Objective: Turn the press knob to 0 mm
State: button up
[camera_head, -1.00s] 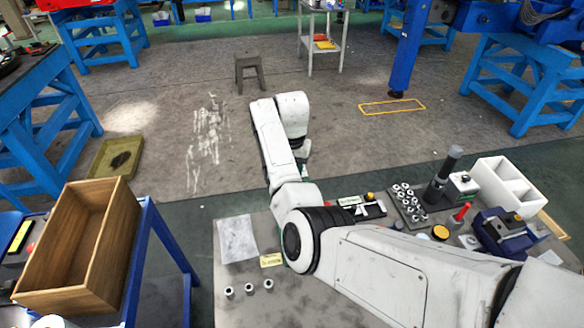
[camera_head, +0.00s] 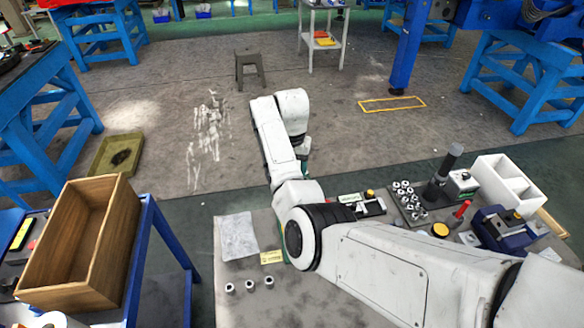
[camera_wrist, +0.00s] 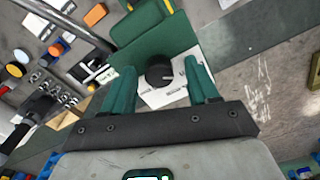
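In the wrist view a round black knob (camera_wrist: 159,73) with a light pointer mark sits on a white dial plate (camera_wrist: 163,96). The mark points to the right in the picture; the plate's figures are too small to read. The plate adjoins a green body (camera_wrist: 150,35) with a yellow strip. My gripper (camera_wrist: 160,78) is open, with one green finger on each side of the knob and a visible gap on both sides. Contact with the knob does not show. In the head view my arm hides the knob and most of the press.
On the bench, a rack of metal parts (camera_head: 407,200), a black-handled tool (camera_head: 441,178), a white divided box (camera_head: 507,184) and a blue vise (camera_head: 501,231) stand to the right of my arm. Small cylinders (camera_head: 249,285) and a pale sheet (camera_head: 239,237) lie at the left.

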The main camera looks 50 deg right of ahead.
notch_tip(320, 180, up, 11)
jog(key=b, duration=0.2)
jog(key=shift+f, duration=0.15)
dwell(0.3)
dwell(0.5)
